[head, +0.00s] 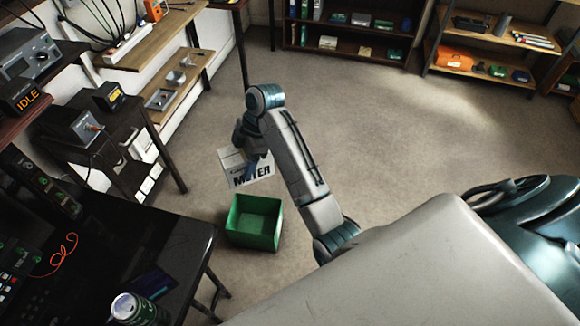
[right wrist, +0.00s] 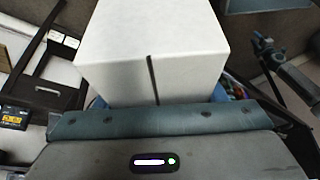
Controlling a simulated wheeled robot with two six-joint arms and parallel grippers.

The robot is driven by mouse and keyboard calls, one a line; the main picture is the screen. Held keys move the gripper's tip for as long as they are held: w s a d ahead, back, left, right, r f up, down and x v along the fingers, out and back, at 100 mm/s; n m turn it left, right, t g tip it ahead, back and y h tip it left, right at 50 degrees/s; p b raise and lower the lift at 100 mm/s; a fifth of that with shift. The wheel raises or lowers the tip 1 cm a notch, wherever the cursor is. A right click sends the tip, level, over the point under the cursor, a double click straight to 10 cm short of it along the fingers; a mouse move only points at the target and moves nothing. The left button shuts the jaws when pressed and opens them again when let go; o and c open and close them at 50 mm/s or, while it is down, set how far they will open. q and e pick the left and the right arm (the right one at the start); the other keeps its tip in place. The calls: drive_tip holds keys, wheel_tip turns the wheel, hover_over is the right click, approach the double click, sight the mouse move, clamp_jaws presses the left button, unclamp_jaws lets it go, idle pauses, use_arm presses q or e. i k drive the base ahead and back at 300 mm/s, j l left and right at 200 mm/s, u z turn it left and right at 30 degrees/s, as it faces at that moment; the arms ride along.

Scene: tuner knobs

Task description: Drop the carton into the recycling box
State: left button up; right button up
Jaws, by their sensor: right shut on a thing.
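The carton (head: 240,180) is a white box with METER printed on its side. My right gripper (head: 251,167) is shut on it and holds it off the floor. In the right wrist view the carton (right wrist: 150,45) shows large and pale, with a dark line down its near face; it hides most of the fingers. The recycling box (head: 262,238) is a green open-topped bin on the floor, and its visible inside looks empty. In the head view the carton appears just above the bin's far rim, apart from it. My left gripper is not in view.
A black table (head: 180,240) with a can (head: 135,310) stands left of the bin. A dark cart (head: 95,145) and a wooden wall shelf (head: 150,38) are at the left. Shelves (head: 345,45) line the back. The carpet (head: 400,140) right of my arm is clear.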

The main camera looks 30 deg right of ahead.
sight(261, 231)
drive_tip(key=z, duration=0.5)
drive_tip(key=u, duration=0.55)
drive_tip(key=i+l+u, duration=0.15)
drive_tip(key=l+u, duration=0.75)
drive_tip(key=l, duration=0.25)
drive_tip(key=l+u, duration=0.45)
drive_tip(key=l, duration=0.15)
drive_tip(key=k+l, duration=0.1)
drive_tip(key=l, duration=0.85)
drive_tip(key=i+l+u, duration=0.05)
